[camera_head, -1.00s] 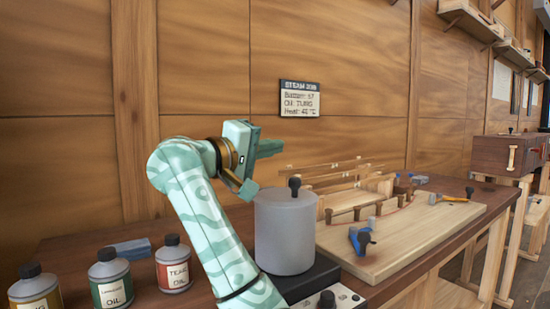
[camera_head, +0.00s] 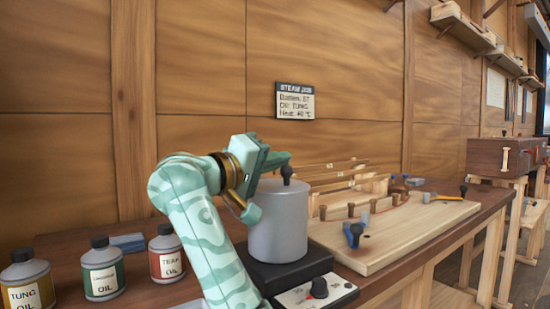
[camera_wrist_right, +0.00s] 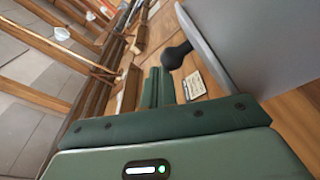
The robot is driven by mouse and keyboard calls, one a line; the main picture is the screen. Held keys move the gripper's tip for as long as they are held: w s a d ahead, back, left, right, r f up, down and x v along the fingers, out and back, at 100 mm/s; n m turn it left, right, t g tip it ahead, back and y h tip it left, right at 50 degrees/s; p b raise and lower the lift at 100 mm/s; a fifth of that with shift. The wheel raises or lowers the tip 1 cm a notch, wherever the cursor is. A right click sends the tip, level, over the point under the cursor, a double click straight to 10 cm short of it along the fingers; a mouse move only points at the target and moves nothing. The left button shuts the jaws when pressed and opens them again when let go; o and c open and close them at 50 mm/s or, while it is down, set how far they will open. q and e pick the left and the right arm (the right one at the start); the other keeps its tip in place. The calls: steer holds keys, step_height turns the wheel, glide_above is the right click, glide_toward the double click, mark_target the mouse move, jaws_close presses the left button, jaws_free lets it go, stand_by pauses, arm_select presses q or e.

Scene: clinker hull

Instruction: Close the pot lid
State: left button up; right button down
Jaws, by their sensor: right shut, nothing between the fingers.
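The grey cylindrical pot (camera_head: 278,228) stands on a black hot plate (camera_head: 285,272) near the bench's front. Its lid (camera_head: 275,186) lies across the pot's top, with a black knob (camera_head: 287,174) standing up; I cannot tell whether a thin gap remains. My right gripper (camera_head: 278,161) is shut and empty, just left of and partly behind the knob, at about its height. In the right wrist view, the shut green fingers (camera_wrist_right: 155,87) are beside the black knob (camera_wrist_right: 178,54), and grey metal (camera_wrist_right: 255,40) fills the upper right. Contact with the knob is unclear. My left gripper is out of view.
Three oil bottles, including the teak oil (camera_head: 167,257), stand left of my arm. A control box with a dial (camera_head: 319,288) sits in front of the pot. A wooden board (camera_head: 400,235) with pegs and clamps lies to the right. A sign (camera_head: 295,101) hangs behind.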

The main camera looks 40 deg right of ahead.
steer(key=shift+f, duration=0.4)
